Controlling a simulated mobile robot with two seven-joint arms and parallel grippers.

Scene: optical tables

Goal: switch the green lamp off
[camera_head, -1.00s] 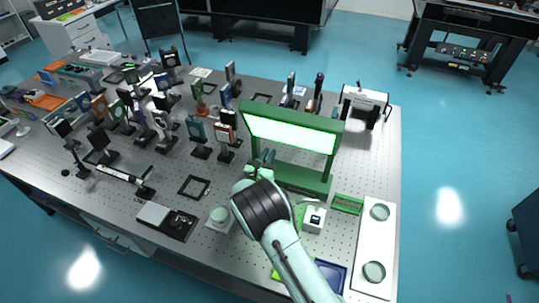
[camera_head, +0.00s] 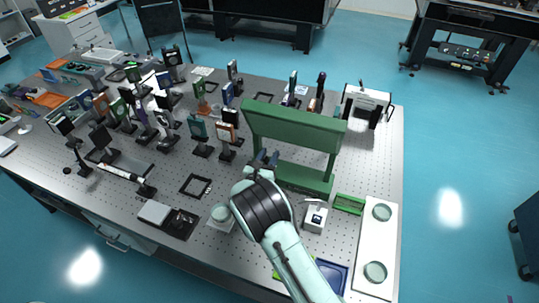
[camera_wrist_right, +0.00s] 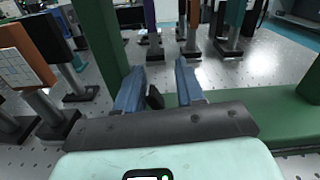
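The green lamp (camera_head: 295,126) is a green frame with a wide top bar on two posts and a green base (camera_head: 305,178). Its top panel is unlit and dark green. My right gripper (camera_head: 266,160) is at the lamp's left post, low over the left end of the base. In the right wrist view, its two blue fingers (camera_wrist_right: 158,88) are apart. A small black part (camera_wrist_right: 155,97) shows between them near the green base (camera_wrist_right: 225,115); I cannot tell whether a finger touches it. My left gripper is not in view.
Several optical mounts on posts (camera_head: 201,130) crowd the table left of the lamp. A white box with a dark top (camera_head: 315,217) and a small green frame (camera_head: 349,204) stand in front of it. A white board with round dishes (camera_head: 375,245) lies along the right edge.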

